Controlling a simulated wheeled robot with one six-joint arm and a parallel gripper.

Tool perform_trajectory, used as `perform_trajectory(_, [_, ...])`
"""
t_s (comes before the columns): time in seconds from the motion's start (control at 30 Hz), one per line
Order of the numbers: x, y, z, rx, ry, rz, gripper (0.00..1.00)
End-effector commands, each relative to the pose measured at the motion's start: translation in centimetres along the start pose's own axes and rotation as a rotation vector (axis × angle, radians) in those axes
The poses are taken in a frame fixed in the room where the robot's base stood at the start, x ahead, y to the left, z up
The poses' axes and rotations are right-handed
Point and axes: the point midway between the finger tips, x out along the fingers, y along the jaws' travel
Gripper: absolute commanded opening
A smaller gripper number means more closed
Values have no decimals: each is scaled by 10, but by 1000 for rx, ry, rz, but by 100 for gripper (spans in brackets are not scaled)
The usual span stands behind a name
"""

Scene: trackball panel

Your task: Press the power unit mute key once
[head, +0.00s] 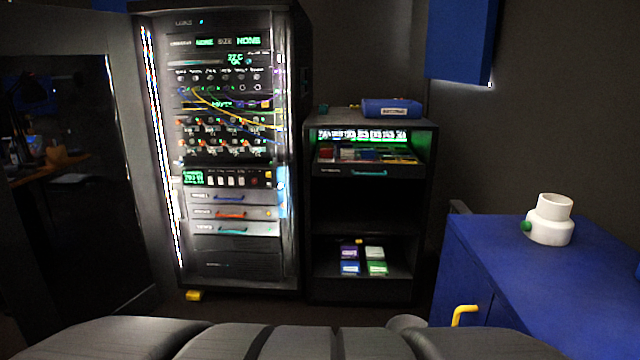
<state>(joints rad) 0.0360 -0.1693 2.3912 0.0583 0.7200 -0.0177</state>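A tall black rack (299,120) stands left of centre with its door open. A unit with a green lit display (195,178) sits below the middle of the rack and looks like the power unit. A row of small pale keys (231,181) runs right of its display, with a small reddish control (254,182) at the right end. The key labels are too small to read, so I cannot tell which is the mute key. My gripper is not in view.
Coloured cables (232,108) hang across the rack's upper units. A black shelf cabinet (369,190) stands right of the rack, with a blue case (391,109) on top. A blue cabinet (560,270) with a white fitting (549,225) is at the right. Dark floor lies before the rack.

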Motion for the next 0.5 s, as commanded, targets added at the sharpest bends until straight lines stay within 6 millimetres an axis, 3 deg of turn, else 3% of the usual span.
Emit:
perform_trajectory(0.07, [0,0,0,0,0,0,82])
perform_trajectory(0.4, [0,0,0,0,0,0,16])
perform_trajectory(0.5, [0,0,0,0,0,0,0])
